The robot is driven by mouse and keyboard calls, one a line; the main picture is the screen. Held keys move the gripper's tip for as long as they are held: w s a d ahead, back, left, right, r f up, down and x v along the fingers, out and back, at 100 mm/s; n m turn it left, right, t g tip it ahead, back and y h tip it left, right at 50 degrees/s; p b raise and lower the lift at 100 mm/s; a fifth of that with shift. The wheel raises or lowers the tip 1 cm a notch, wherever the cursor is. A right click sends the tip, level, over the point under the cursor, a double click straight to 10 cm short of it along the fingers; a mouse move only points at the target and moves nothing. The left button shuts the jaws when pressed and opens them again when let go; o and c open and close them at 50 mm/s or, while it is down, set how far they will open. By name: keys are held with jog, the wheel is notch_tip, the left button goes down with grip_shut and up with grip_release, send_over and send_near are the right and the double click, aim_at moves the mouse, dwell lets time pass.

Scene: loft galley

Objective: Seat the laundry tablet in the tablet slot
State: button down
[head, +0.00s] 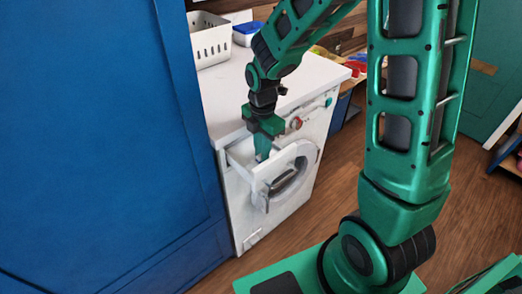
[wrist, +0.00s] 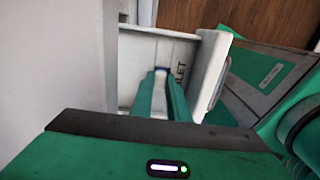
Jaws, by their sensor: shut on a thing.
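The washing machine (head: 236,196) has its white dispenser drawer (head: 262,178) pulled out at the top left of its front. My gripper (head: 263,155) points down with its fingertips at the drawer. In the wrist view, my gripper (wrist: 161,82) is shut on the laundry tablet (wrist: 160,98), which shows as a narrow white piece with a dark blue end between the green fingers. The drawer (wrist: 136,72) lies around and below the fingertips, with dark lettering ending in "LET" beside them. The tablet slot is hidden by the fingers and tablet; I cannot tell whether the tablet touches it.
The machine's round door (head: 298,170) is just right of the drawer. A tall blue cabinet (head: 100,140) stands close on the left. A white basket (head: 208,42) and a blue tub (head: 246,33) stand on the white top. Wooden floor (head: 340,190) is open on the right.

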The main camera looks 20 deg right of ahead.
jog(key=c, duration=1.7)
grip_release()
notch_tip(320, 180, up, 12)
jog(key=s+d+m, duration=0.5)
jog(key=s+m, duration=0.2)
jog(key=m, duration=0.2)
jog(key=s+d+r+m, duration=0.1)
jog(key=s+d+m, duration=0.5)
jog(key=s+m, duration=0.2)
jog(key=s+d+r+m, duration=0.1)
jog(key=s+d+m, duration=0.5)
jog(key=m, duration=0.5)
jog(key=shift+s+d, duration=0.1)
jog(key=shift+s, duration=1.05)
